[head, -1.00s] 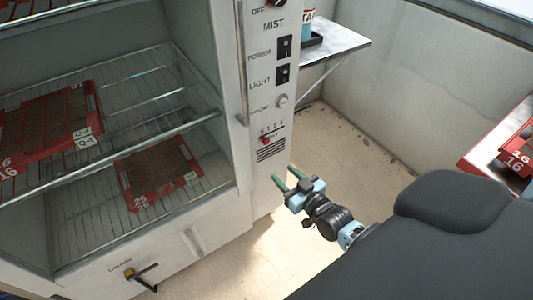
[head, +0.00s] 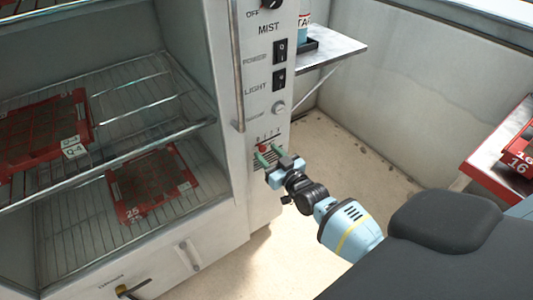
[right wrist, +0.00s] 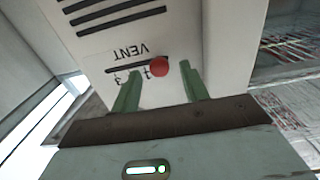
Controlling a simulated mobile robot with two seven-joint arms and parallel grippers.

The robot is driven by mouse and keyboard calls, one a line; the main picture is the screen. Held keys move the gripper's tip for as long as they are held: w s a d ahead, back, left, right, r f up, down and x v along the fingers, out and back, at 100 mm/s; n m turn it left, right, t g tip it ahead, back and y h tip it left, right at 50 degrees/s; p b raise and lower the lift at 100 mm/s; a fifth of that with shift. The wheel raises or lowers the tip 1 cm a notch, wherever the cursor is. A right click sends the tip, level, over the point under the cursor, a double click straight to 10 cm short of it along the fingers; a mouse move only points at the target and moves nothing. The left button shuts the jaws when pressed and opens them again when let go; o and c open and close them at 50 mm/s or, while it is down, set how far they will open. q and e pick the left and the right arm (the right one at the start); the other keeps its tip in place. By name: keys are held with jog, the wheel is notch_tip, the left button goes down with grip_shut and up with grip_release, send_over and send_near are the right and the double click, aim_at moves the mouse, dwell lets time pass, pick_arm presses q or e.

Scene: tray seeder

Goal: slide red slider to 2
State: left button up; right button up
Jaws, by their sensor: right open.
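The red slider (head: 262,148) is a small round knob on the white front panel of the cabinet, on a short slot below the other controls. In the right wrist view the red slider (right wrist: 159,67) is at the right end of its dark slot, beside small numerals and an upside-down VENT label (right wrist: 131,51). The numerals are too small or covered to read surely. My right gripper (head: 269,154) is open, its green fingers pointing at the panel. In the wrist view the knob shows between the fingertips, apart from both. My left gripper is not in view.
Above the slider are a round knob (head: 278,108), LIGHT switch (head: 279,79) and a power switch (head: 280,51). A long vertical handle (head: 238,75) is to the left. Vent slits (right wrist: 120,17) lie near the slot. A small shelf (head: 333,52) juts out at right.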

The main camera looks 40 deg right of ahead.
jog(key=shift+w, duration=0.6)
grip_shut()
